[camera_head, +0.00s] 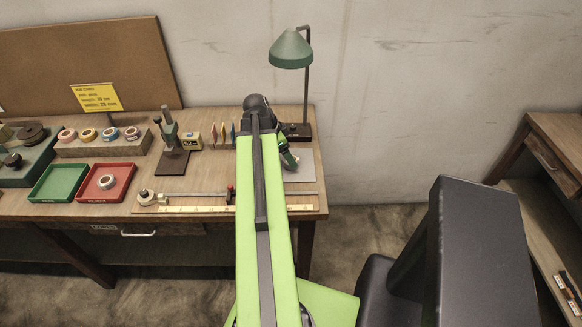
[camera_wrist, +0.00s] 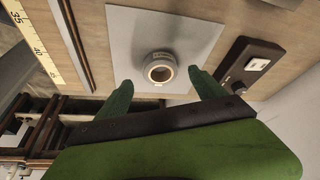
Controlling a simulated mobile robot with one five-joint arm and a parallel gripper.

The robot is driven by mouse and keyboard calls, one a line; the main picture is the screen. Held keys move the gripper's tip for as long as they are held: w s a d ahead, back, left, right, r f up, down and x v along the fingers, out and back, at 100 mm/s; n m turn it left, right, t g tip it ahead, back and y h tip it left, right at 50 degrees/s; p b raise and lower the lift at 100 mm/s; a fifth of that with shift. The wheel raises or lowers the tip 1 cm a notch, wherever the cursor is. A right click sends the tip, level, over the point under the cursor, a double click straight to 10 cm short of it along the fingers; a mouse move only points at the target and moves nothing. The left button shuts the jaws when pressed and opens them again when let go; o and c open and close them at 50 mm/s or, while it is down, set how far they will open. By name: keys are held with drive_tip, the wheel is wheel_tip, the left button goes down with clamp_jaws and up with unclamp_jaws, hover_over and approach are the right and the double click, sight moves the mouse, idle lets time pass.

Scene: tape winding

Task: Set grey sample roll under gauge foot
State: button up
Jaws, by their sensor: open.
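A small grey-white roll (camera_wrist: 160,72) sits on a pale grey sheet (camera_wrist: 130,30) in the wrist view, its hollow core facing the camera. My gripper (camera_wrist: 163,90) is open; its two green fingers are on either side below the roll in the picture, and nothing is held. In the head view my gripper (camera_head: 290,161) is over the sheet (camera_head: 299,174) at the bench's right end, and my arm hides the roll there. A dark green gauge stand (camera_head: 170,143) with a flat base stands left of my arm; its foot is too small to make out clearly.
A green tray (camera_head: 58,182) and a red tray (camera_head: 105,183) with a pale roll are at left. Several tape rolls sit on a wooden rack (camera_head: 100,143). A lamp (camera_head: 291,50) stands behind my gripper. A ruler (camera_head: 190,209) lies along the front edge.

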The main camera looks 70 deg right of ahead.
drive_tip(key=b+x, duration=0.2)
drive_tip(key=x, duration=0.2)
drive_tip(key=shift+b, duration=0.3)
drive_tip(key=shift+r, duration=0.15)
drive_tip(key=shift+w, duration=0.1)
drive_tip(key=c, duration=1.6)
